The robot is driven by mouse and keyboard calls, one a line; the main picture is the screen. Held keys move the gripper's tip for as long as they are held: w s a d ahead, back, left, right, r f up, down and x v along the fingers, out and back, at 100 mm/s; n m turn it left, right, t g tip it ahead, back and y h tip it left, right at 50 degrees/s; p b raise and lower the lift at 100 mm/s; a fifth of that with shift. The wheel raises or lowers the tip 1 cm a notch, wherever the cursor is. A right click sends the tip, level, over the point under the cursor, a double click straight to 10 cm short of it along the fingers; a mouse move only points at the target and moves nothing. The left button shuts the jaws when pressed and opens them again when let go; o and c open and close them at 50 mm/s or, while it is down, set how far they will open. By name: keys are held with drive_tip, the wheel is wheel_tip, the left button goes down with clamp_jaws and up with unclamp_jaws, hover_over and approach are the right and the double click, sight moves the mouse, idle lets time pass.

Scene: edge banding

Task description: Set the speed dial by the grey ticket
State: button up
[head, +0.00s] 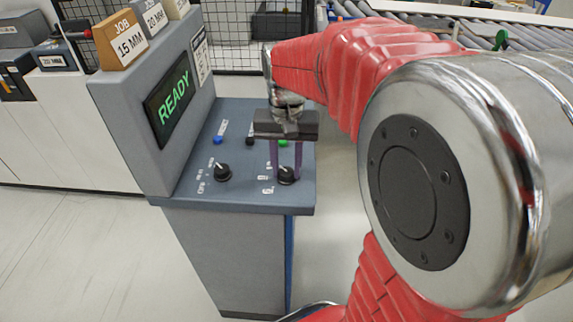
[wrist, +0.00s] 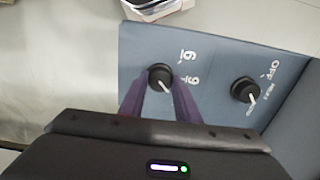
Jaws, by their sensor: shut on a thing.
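My gripper (head: 286,174) has two purple fingers pointing down at the console's sloped panel. They are shut on the right-hand black dial (head: 287,177), one finger on each side of it. In the wrist view the same dial (wrist: 160,76) sits between the fingertips, and its white pointer aims down and right. White digits stand beside it, partly hidden by the fingers. A second black dial (head: 222,172) with an OFF label is to the left, free. A greyish 20 MM ticket block (head: 150,17) stands on the console top, behind the orange JOB 15 MM block (head: 120,40).
The console screen (head: 170,98) reads READY in green. A white card with small text (head: 202,60) is on the console's side. Blue, black and green buttons line the panel's back. A roller conveyor (head: 440,22) and mesh fence lie behind. Floor at left is clear.

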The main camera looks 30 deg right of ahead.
sight(286, 171)
drive_tip(key=shift+n, duration=0.4)
drive_tip(key=n, duration=0.3)
drive_tip(key=shift+n, duration=2.5)
drive_tip(key=o, duration=1)
drive_tip(key=shift+o, duration=0.2)
wheel_tip(286, 171, up, 14)
drive_tip(key=shift+f, duration=0.15)
